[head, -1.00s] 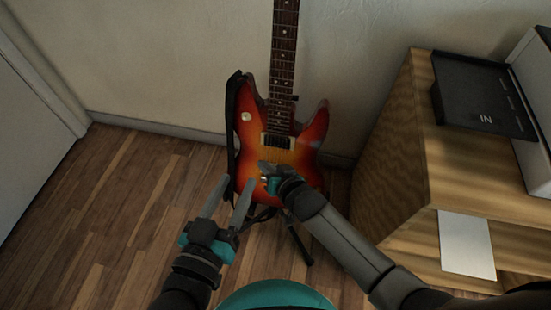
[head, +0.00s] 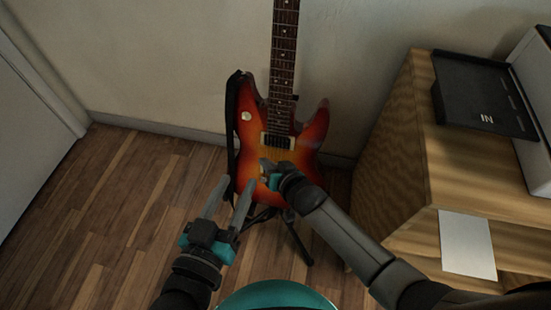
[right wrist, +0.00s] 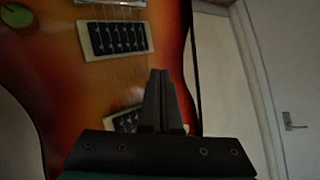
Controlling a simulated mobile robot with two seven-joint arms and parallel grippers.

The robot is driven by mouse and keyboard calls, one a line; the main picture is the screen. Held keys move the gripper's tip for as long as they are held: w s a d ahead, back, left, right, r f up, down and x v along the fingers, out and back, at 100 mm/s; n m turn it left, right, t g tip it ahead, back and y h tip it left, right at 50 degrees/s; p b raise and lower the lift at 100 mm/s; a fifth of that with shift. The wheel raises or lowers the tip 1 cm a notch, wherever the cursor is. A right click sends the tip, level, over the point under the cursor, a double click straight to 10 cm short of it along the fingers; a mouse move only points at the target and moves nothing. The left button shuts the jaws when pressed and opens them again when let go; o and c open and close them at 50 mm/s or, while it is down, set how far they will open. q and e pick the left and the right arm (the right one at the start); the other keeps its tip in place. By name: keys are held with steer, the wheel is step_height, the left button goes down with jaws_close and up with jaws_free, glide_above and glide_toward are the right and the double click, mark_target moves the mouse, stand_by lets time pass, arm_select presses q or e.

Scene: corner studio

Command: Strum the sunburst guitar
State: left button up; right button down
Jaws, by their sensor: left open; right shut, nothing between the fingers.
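The sunburst guitar (head: 308,137) stands upright against the wall in the head view, its neck rising out of the top of the picture. Its body also shows close up in the right wrist view (right wrist: 80,72), with two pickups and strings. My right gripper (head: 265,165) is shut and empty in front of the lower body. In the right wrist view its fingertips (right wrist: 159,72) are together, overlapping the strings between the pickups; I cannot tell whether they touch. My left gripper (head: 231,187) is open and empty, lower and left of the guitar body.
A dark stand leg (head: 300,243) shows below the guitar. A wooden cabinet (head: 395,165) is close on the right, with a black tray (head: 484,95) marked "IN" on top. A white paper (head: 467,243) is on its front. The wooden floor (head: 125,195) at left is clear.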

steer(key=shift+w+d, duration=0.1)
steer(key=shift+w, duration=0.1)
stand_by(0.3)
steer(key=shift+s+d+f+p, duration=0.1)
steer(key=shift+s+d+p, duration=0.15)
steer(key=shift+d, duration=0.4)
steer(key=shift+s+d+r+p, duration=0.1)
steer(key=shift+s+d+p, duration=0.1)
steer(key=shift+d+p, duration=0.3)
steer(key=shift+s+d+f+p, duration=0.1)
steer(key=shift+s+d+p, duration=0.1)
steer(key=shift+d, duration=0.65)
steer(key=shift+s+d+p, duration=0.3)
steer(key=shift+d, duration=0.55)
steer(key=shift+s+d+p, duration=0.3)
steer(key=shift+d, duration=0.55)
steer(key=shift+s+a+r+p, duration=0.15)
steer(key=shift+s+a+p, duration=0.05)
steer(key=shift+s+p, duration=0.25)
steer(key=shift+s+a+r+p, duration=0.15)
steer(key=shift+s+p, duration=0.15)
steer(key=shift+s, duration=0.2)
